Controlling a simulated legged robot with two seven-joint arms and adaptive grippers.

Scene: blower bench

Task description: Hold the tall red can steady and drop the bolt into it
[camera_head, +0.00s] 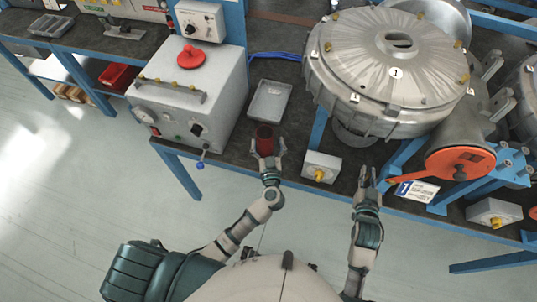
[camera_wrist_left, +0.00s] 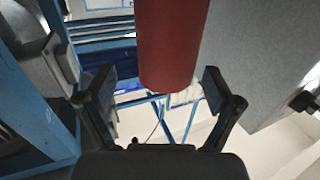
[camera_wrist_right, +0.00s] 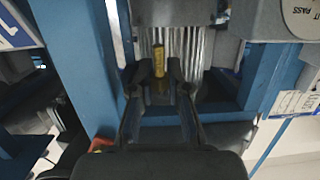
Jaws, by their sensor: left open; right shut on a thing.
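The tall red can (camera_head: 265,138) stands upright near the front edge of the bench. My left gripper (camera_head: 267,150) is open with its fingers on either side of the can. In the left wrist view the red can (camera_wrist_left: 172,45) is between the open fingers (camera_wrist_left: 160,92), with gaps at both sides. The can's inside is dark.
A grey tray (camera_head: 268,101) lies behind the can. A white machine box (camera_head: 190,95) stands to the left. A small box with a yellow knob (camera_head: 321,167) sits between my grippers.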

